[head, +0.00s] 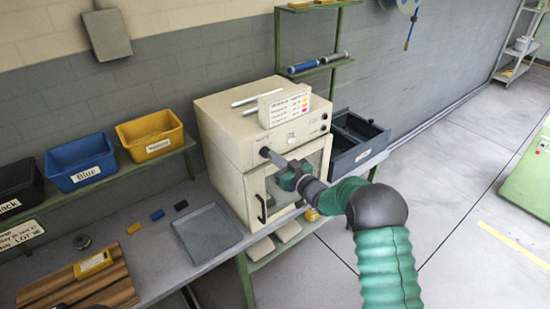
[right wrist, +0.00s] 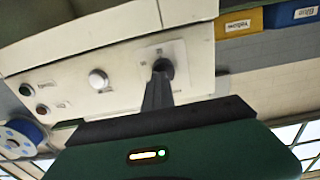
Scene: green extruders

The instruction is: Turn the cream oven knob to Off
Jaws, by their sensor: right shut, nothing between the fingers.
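The cream oven (head: 225,140) stands on the grey workbench with its windowed door (head: 285,190) shut. Its dark knob (head: 264,152) is at the left of the front panel in the head view. In the right wrist view, the dark knob (right wrist: 163,66) is on a pale marked plate; its pointer setting is too small to read. My right gripper (head: 271,157) reaches the knob from the front right. Its fingers (right wrist: 158,82) are shut with nothing between them, and the tips overlap the knob in view. I cannot tell whether they touch it. My left gripper is not in view.
A white round dial (right wrist: 98,79) and small buttons (right wrist: 26,89) share the panel. A sign (head: 284,108) stands on the oven. A grey tray (head: 207,232) lies left of it; a dark bin (head: 355,140) stands right. Yellow (head: 150,133) and blue (head: 80,160) bins sit on a shelf.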

